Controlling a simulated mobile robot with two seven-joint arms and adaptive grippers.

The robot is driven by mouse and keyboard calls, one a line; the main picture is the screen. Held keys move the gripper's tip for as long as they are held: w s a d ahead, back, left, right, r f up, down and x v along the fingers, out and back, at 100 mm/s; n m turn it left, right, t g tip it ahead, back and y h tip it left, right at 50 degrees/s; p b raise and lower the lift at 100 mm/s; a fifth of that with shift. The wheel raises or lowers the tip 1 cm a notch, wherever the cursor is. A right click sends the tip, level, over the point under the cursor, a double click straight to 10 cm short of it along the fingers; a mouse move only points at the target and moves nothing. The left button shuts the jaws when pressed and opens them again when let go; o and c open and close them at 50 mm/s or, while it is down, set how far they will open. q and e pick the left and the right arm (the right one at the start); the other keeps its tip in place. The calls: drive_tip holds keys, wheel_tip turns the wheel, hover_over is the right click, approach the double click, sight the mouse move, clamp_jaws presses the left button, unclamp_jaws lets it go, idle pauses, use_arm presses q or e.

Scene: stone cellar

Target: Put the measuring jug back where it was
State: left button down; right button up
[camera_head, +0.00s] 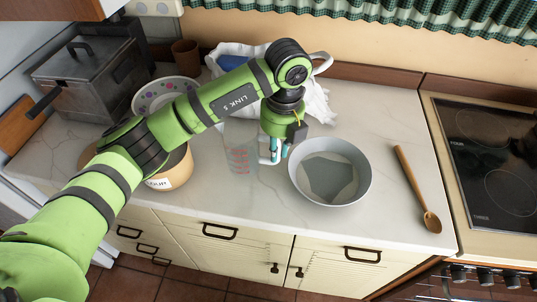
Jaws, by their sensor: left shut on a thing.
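The clear measuring jug (239,158) with red markings is upright over the front part of the counter, left of the grey bowl. My left gripper (273,152) reaches down from above at the jug's right side. It is shut on the jug, at its handle side. The gripper and arm hide part of the jug's upper right. I cannot tell whether the jug's base touches the counter. My right gripper is not in view.
A grey bowl (358,186) stands close to the right of my left gripper. A wooden spoon (415,187) lies farther right, before the hob (487,160). A labelled pot (178,172) and a patterned bowl (146,101) are left.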

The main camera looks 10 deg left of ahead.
sight(270, 163)
use_arm(q)
drive_tip(key=shift+s+a+f, duration=0.2)
drive_tip(key=shift+a+f, duration=0.2)
drive_tip(key=shift+a, duration=0.4)
drive_tip(key=shift+f+p, duration=0.35)
drive_tip(key=shift+p, duration=0.1)
wheel_tip(270, 163, down, 3)
drive_tip(key=shift+f+p, duration=0.1)
drive_tip(key=shift+p, duration=0.65)
drive_tip(key=shift+f, duration=0.25)
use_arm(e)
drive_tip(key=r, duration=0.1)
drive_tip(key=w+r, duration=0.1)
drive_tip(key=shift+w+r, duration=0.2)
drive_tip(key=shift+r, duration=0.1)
use_arm(q)
drive_tip(key=c, duration=1.6)
unclamp_jaws()
drive_tip(key=shift+f, duration=0.15)
drive_tip(key=o, duration=0.4)
